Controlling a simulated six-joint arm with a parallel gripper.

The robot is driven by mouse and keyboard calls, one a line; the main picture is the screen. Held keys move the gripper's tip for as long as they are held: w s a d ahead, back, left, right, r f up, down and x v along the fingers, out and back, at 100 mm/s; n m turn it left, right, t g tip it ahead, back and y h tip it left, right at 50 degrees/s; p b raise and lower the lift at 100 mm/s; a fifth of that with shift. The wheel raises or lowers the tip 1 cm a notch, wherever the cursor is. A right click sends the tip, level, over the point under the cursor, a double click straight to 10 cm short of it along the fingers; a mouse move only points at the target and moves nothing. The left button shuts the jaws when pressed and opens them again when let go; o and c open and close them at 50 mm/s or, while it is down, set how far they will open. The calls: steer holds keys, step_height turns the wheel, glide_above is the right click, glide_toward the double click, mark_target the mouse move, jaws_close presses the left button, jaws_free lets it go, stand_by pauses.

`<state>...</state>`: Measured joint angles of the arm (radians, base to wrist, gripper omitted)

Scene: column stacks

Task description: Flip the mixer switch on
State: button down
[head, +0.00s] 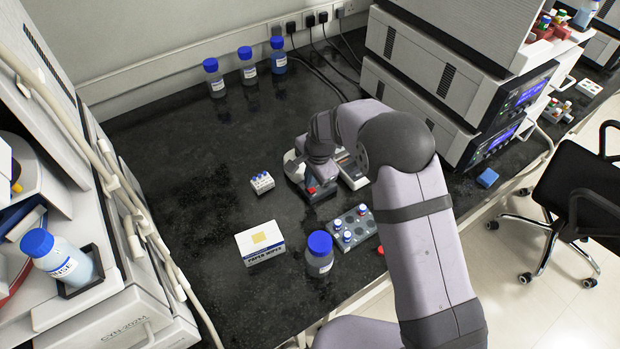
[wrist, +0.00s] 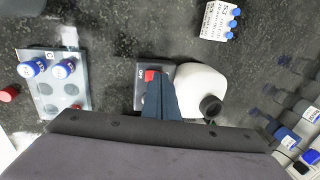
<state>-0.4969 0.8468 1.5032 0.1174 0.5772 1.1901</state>
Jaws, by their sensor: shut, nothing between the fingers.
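The mixer (head: 293,170) stands on the black bench, partly hidden by my arm in the head view. In the wrist view it has a dark box section (wrist: 141,97) beside a rounded white body (wrist: 203,82) with a black round part. A red switch (wrist: 150,75) sits on the dark section; its red also shows in the head view (head: 311,190). My gripper (wrist: 158,82) is shut and empty, with its fingertips over the dark section, right at the switch in the picture. I cannot tell whether they touch it or which way the switch is set.
A grey rack (head: 362,222) with blue-capped vials, a blue-capped bottle (head: 320,262) and a paper wipes box (head: 259,243) stand in front. A small white vial rack (head: 262,182) stands left of the mixer. Several bottles line the back wall. The bench's left middle is clear.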

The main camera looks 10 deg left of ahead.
steer(key=shift+a+f, duration=0.1)
steer(key=shift+f, duration=0.15)
stand_by(0.4)
steer(key=shift+s+d+f, duration=0.1)
steer(key=shift+s+d, duration=0.5)
steer(key=shift+d, duration=0.05)
stand_by(0.4)
steer(key=shift+r+p, duration=0.6)
steer(key=shift+r, duration=0.15)
steer(key=p+v, duration=0.3)
steer(key=shift+r, duration=0.3)
steer(key=shift+r+b, duration=0.3)
steer(key=shift+b, duration=0.5)
steer(key=b+v, duration=0.1)
steer(key=v, duration=0.7)
steer(key=shift+r+b, duration=0.25)
steer(key=shift+b, duration=0.15)
